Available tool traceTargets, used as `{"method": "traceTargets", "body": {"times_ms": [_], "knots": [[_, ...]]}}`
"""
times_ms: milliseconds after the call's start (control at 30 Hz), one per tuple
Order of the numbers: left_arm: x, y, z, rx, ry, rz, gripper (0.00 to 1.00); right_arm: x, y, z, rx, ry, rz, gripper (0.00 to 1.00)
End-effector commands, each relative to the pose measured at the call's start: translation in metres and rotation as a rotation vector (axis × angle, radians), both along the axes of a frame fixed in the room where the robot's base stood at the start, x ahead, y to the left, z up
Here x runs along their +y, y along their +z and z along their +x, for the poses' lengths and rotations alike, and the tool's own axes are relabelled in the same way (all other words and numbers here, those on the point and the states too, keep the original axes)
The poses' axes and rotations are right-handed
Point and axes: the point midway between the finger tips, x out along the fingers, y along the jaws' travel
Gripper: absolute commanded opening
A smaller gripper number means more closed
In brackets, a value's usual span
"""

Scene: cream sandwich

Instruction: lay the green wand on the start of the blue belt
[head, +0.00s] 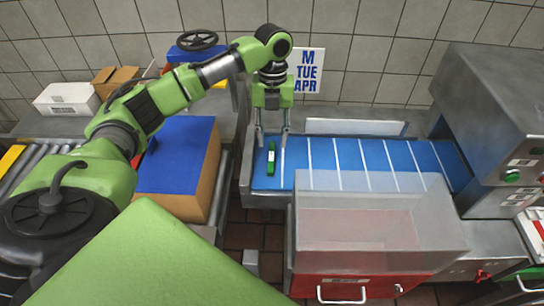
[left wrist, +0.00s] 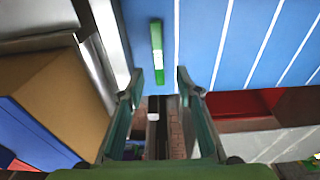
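The green wand (head: 271,158), with a white patch in its middle, lies flat on the left end of the blue belt (head: 350,155), left of the first white stripe. It also shows in the left wrist view (left wrist: 156,42), lying lengthwise on the blue surface (left wrist: 203,40). My left gripper (head: 272,134) hangs over that belt end with its fingers apart. In the left wrist view its fingertips (left wrist: 160,80) are open with nothing between them. The wand is just past the tips, and I see no clear contact. My right gripper is not in view.
A clear-walled bin with a red front (head: 340,286) stands before the belt. A grey machine (head: 495,100) is at the belt's right end. A blue-topped cardboard box (head: 180,150) is left of the belt. A calendar sign (head: 308,70) stands behind. The striped belt right of the wand is clear.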

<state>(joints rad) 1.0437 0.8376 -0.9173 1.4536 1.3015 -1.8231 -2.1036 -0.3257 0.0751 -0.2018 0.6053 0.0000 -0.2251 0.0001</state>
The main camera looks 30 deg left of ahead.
Motion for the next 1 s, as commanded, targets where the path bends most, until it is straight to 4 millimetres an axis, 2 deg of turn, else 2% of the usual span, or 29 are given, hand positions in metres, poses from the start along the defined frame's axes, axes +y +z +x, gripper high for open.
{"method": "traceTargets", "body": {"times_ms": [200, 300, 500, 767, 800, 900, 933, 1000], "knots": [[0.001, -0.015, -0.002, 0.002, 0.001, 0.001, 0.32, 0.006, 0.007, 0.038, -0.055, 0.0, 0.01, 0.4], [0.002, -0.029, -0.002, 0.003, 0.002, 0.001, 0.32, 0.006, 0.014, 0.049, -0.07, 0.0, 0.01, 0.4], [0.002, -0.056, -0.003, 0.001, 0.0, 0.002, 0.32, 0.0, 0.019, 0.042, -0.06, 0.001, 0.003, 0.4], [0.001, -0.061, -0.003, -0.003, 0.0, 0.002, 0.32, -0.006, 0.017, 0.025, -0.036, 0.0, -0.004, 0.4], [0.001, -0.061, -0.003, -0.003, 0.0, 0.002, 0.29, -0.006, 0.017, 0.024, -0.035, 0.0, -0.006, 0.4], [0.001, -0.061, -0.003, -0.002, 0.0, 0.001, 0.03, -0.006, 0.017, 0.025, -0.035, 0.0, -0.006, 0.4], [0.001, -0.061, -0.003, -0.002, 0.001, 0.001, 0.0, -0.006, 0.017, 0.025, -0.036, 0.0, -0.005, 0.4], [0.001, -0.061, -0.003, -0.002, 0.0, 0.001, 0.0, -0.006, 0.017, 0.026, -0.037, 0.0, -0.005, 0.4]]}}
